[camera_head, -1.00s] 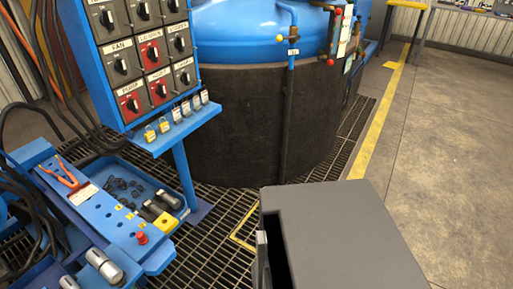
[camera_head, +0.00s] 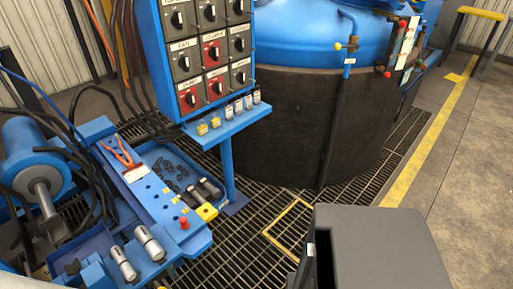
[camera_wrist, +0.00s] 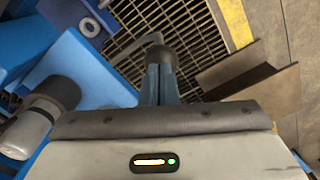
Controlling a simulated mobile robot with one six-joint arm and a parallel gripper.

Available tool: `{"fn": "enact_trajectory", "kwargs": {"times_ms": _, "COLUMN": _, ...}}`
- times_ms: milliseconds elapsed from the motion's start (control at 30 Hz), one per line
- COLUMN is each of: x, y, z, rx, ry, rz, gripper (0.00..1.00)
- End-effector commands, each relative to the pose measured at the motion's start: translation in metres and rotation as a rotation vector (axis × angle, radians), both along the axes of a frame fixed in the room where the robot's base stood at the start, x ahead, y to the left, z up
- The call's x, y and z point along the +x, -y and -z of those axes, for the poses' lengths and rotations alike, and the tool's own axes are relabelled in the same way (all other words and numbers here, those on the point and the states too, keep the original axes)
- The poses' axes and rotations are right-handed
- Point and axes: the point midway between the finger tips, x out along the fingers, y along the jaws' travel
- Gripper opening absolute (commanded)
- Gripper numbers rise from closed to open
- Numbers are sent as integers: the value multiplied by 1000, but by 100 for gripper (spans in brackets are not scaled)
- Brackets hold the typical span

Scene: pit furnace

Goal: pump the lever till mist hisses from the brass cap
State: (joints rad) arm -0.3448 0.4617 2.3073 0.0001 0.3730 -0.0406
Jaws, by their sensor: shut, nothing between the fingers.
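My gripper (camera_wrist: 160,84) shows in the wrist view as two blue-grey fingers shut together with nothing between them. It points down over the floor grating. A grey rod with a rounded, bent end (camera_wrist: 152,39) lies just beyond the fingertips; I cannot tell whether it is the lever or whether the fingers touch it. The head view does not show my gripper. No lever or brass cap can be picked out for certain there. I see no mist.
A blue bench (camera_head: 172,242) carries orange-handled pliers (camera_head: 123,152), silver cylinders (camera_head: 150,243) and a red button (camera_head: 184,223). A switch panel (camera_head: 212,50) and dark furnace (camera_head: 280,125) stand behind.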

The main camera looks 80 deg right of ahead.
Motion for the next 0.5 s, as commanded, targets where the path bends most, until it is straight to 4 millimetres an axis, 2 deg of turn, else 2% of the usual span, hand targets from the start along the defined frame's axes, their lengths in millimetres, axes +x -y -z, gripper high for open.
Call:
{"fn": "enact_trajectory", "kwargs": {"times_ms": 33, "x": -3, "y": -2, "z": 22, "rx": -1, "ry": -2, "rz": -2, "gripper": 0}}
{"fn": "enact_trajectory", "kwargs": {"times_ms": 300, "x": -13, "y": -11, "z": 76, "rx": 0, "ry": -1, "rz": -1, "gripper": 0}}
{"fn": "enact_trajectory", "kwargs": {"times_ms": 333, "x": -14, "y": -11, "z": 79, "rx": 0, "ry": -1, "rz": -1, "gripper": 0}}
{"fn": "enact_trajectory", "kwargs": {"times_ms": 500, "x": -12, "y": -10, "z": 63, "rx": 0, "ry": 1, "rz": 1, "gripper": 0}}
